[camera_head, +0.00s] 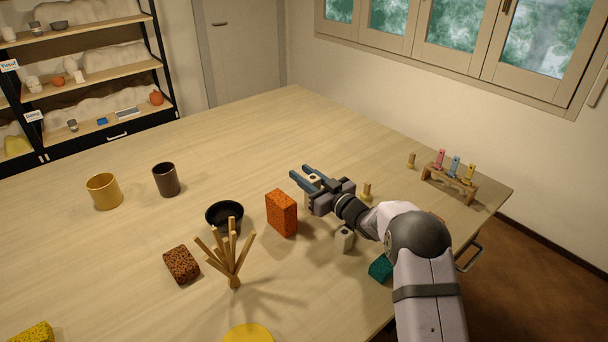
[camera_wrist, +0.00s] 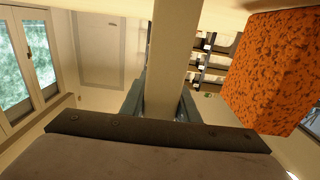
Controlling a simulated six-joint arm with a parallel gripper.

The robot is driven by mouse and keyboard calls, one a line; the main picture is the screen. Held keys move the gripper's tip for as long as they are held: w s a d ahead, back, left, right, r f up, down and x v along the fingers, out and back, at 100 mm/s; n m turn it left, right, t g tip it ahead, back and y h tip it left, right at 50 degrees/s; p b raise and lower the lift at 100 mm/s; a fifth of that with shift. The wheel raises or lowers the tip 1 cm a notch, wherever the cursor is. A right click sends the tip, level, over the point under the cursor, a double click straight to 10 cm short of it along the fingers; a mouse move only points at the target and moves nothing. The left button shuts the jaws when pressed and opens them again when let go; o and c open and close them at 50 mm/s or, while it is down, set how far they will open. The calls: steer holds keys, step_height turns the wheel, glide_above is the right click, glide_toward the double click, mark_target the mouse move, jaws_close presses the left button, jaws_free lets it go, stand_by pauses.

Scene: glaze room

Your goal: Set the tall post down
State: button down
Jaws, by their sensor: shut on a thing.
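My gripper (camera_head: 300,171) is low over the table, right of the orange block, and its blue-grey fingers point to the back left. It is shut on a pale post (camera_head: 314,180), whose top with a dark hole shows between the fingers. In the wrist view the post (camera_wrist: 175,60) runs as a long beige bar between the fingers (camera_wrist: 161,104). Its far end meets the pale table strip at the top of that view. I cannot tell whether it touches the table. The post looks about upright, and its lower part is hidden in the head view.
The orange sponge block (camera_head: 281,213) stands close left of my gripper. A shorter pale post (camera_head: 344,240), a small tan peg (camera_head: 367,192) and a teal block (camera_head: 381,268) are near my arm. A rack (camera_head: 450,184) with coloured pegs stands at right. The table behind is clear.

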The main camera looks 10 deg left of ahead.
mark_target(317, 185)
steer(key=shift+f, duration=0.2)
steer(key=c, duration=1.4)
jaws_free()
steer(key=shift+o, duration=0.2)
steer(key=shift+r, duration=0.1)
steer(key=b+v, duration=0.2)
steer(key=v, duration=0.4)
steer(key=shift+s+d+r, duration=0.1)
steer(key=shift+d, duration=0.05)
steer(key=shift+s+d, duration=0.45)
